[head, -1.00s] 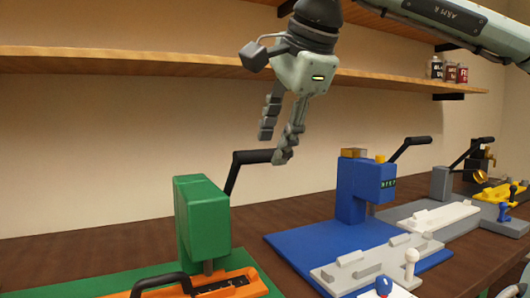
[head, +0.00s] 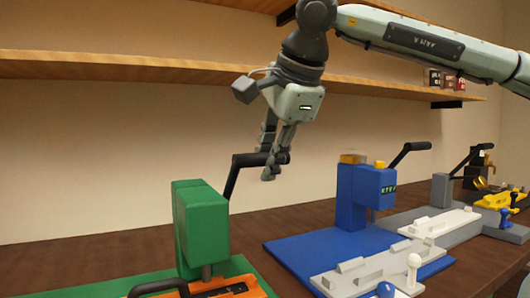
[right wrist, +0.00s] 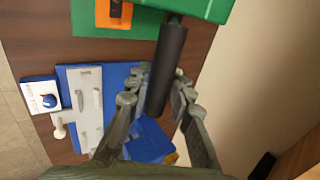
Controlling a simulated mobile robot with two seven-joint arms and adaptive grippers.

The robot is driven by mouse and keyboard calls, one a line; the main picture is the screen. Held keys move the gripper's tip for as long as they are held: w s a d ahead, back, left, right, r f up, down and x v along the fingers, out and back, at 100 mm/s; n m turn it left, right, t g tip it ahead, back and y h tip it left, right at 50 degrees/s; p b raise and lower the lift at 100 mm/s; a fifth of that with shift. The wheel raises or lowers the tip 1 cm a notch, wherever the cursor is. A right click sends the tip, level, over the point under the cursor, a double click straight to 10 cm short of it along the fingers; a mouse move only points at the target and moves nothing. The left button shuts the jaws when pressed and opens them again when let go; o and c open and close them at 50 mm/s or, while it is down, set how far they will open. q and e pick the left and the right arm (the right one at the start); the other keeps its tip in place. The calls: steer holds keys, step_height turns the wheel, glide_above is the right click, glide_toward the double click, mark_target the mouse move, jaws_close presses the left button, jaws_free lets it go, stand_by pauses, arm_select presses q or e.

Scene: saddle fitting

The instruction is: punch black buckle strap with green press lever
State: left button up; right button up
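The green press (head: 203,228) stands at the lower left in the head view, and its black lever (head: 245,160) is raised, with the grip pointing right. Below the press head lies an orange holder (head: 258,293) with a black strip, apparently the strap, on it, cut off by the frame's bottom edge. My right gripper (head: 276,163) points down at the end of the lever grip. In the right wrist view, the black grip (right wrist: 168,62) lies between the two fingers (right wrist: 162,92), with a small gap visible. My left gripper is not in view.
A blue press (head: 362,190) with a light grey fixture (head: 375,268) stands to the right. Beyond it are a grey press (head: 440,190) and a yellow fixture (head: 497,198). A wooden shelf (head: 150,68) runs along the wall behind, with small cans (head: 445,80) at right.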

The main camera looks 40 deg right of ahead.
steer(key=shift+c, duration=1.4)
steer(key=shift+s+a+f+b, duration=0.15)
steer(key=shift+s+f+b, duration=0.3)
steer(key=shift+f+b, duration=0.15)
steer(key=shift+s+a+f, duration=0.1)
steer(key=shift+s+f, duration=0.1)
steer(key=shift+s, duration=0.2)
steer(key=shift+b, duration=0.3)
